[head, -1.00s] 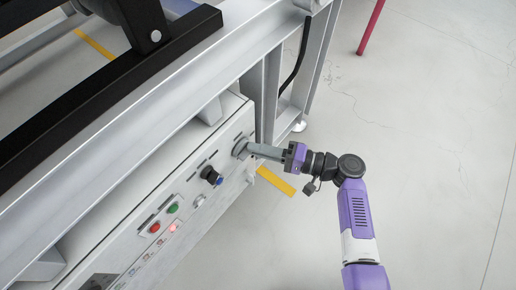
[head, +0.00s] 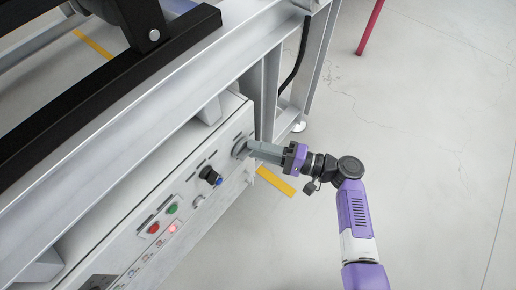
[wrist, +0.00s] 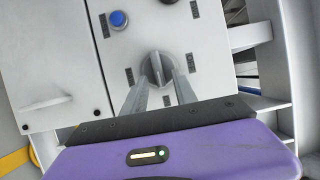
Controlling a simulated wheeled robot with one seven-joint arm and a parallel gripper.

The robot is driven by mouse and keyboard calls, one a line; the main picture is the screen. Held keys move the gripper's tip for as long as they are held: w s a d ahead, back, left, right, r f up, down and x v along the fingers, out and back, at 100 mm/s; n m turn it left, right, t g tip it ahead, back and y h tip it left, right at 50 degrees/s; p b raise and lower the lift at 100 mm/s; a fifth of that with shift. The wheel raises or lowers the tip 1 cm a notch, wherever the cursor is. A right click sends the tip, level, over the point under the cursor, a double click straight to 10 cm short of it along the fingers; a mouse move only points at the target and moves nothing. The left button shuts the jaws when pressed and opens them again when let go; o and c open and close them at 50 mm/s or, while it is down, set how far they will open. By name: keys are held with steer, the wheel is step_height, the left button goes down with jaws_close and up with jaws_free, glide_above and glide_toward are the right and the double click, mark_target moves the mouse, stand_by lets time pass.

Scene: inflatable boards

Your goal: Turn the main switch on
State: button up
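The main switch is a grey rotary knob (wrist: 157,68) on a round base, on the light grey control panel. In the head view the switch (head: 240,148) is at the panel's right end, partly hidden by my fingers. My gripper (head: 256,150) reaches it from the right. In the wrist view the two grey fingers of my gripper (wrist: 160,78) are spread, one on each side of the knob, with the tips close to its base. The gripper looks open; I cannot tell whether a finger touches the knob.
A metal frame (head: 200,100) runs above the panel.

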steer(key=p+v, duration=0.1)
steer(key=v, duration=0.6)
steer(key=shift+d+p, duration=0.3)
steer(key=shift+d, duration=0.1)
steer(key=shift+s, duration=0.1)
